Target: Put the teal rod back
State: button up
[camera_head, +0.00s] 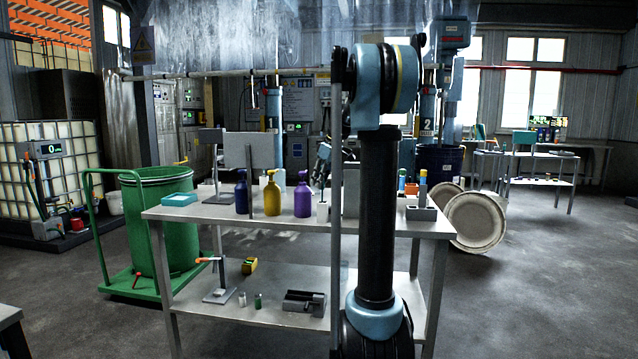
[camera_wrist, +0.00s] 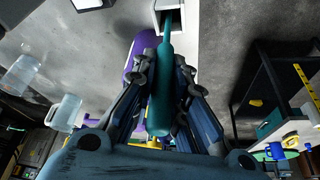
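The teal rod (camera_wrist: 162,95) lies between the two fingers of my gripper (camera_wrist: 165,62) in the wrist view. The fingers press on it from both sides. Its thick end points back toward my palm, and its thin end reaches a white square holder (camera_wrist: 158,17) with a dark opening. I cannot tell how far the tip is inside. In the head view my gripper (camera_head: 323,155) is partly hidden behind my arm, above the table near the purple bottle (camera_head: 303,197). The rod is not clear there.
The purple bottle also shows close beside the rod in the wrist view (camera_wrist: 138,50). Yellow (camera_head: 271,195) and blue (camera_head: 241,194) bottles stand to its left on the metal table (camera_head: 205,222). A teal tray (camera_head: 180,199) lies at the left end. A grey block (camera_head: 421,213) stands at the right end.

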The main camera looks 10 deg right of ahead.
jog(key=o, duration=0.3)
jog(key=v, duration=1.2)
jog(key=s+a+f+m+h, duration=0.1)
jog(key=s+a+f+m, duration=0.1)
jog(key=s+f, duration=0.7)
jog(key=s+a+f+m+h, duration=0.1)
jog(key=s+f+m, duration=0.3)
jog(key=s, duration=1)
jog(key=s+f+m, duration=0.1)
jog(key=s+f, duration=0.5)
jog(key=f, duration=0.1)
jog(key=s+f+m+h, duration=0.1)
jog(key=s+f, duration=0.5)
jog(key=f, duration=0.2)
jog(key=s+f+m, duration=0.1)
jog(key=s+f, duration=0.6)
jog(key=f, duration=0.1)
jog(key=shift+d+f+m+g+h, duration=0.15)
jog(key=shift+f+m+g+h, duration=0.15)
jog(key=shift+m+g, duration=0.1)
